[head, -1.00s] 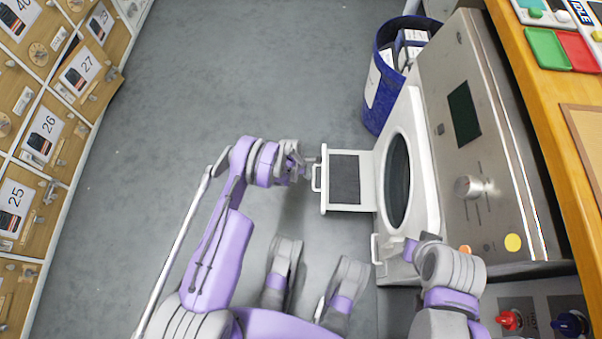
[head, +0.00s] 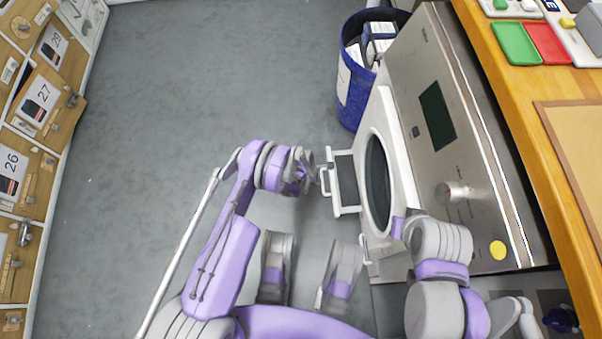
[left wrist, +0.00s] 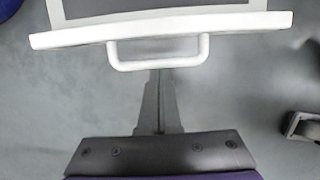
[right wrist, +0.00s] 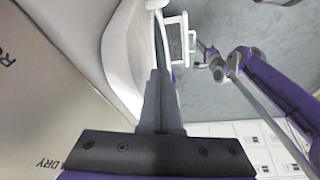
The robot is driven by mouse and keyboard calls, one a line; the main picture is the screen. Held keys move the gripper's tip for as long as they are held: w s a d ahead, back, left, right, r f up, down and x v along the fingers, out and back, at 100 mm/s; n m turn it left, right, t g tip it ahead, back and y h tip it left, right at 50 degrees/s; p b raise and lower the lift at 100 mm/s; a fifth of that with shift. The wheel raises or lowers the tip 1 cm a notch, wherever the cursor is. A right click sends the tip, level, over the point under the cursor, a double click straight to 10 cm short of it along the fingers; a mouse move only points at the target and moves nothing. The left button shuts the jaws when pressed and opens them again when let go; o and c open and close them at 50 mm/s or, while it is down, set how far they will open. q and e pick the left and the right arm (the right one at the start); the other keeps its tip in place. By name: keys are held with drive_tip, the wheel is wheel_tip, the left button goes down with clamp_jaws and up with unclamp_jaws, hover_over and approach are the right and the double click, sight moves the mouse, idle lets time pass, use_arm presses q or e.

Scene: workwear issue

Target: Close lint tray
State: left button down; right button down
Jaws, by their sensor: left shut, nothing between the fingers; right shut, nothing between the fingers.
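The lint tray (head: 347,180), white with a dark panel, sticks partly out of the dryer front (head: 388,110) in the head view. In the left wrist view the tray's white front edge (left wrist: 160,27) crosses the top, with its bar handle (left wrist: 160,64) below. My left gripper (head: 316,172) is shut and empty, its fingertips at the handle; I cannot tell whether they touch it. My right gripper (right wrist: 158,75) is shut and empty, close to the white dryer front; its fingertips are mostly hidden in the head view. The tray (right wrist: 176,42) also shows beyond it in the right wrist view.
A blue bin (head: 352,95) holding white boxes stands just beyond the dryer. Numbered lockers (head: 30,100) line the left side. A wooden counter (head: 520,110) runs along the right. The grey floor (head: 200,90) between is clear.

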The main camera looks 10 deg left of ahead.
sight(339, 181)
use_arm(q)
drive_tip(key=d, duration=0.2)
drive_tip(key=w+d, duration=0.1)
drive_tip(key=d, duration=0.2)
drive_tip(key=w+d, duration=0.1)
drive_tip(key=d, duration=0.1)
drive_tip(key=shift+d, duration=0.35)
drive_tip(key=shift+r, duration=0.1)
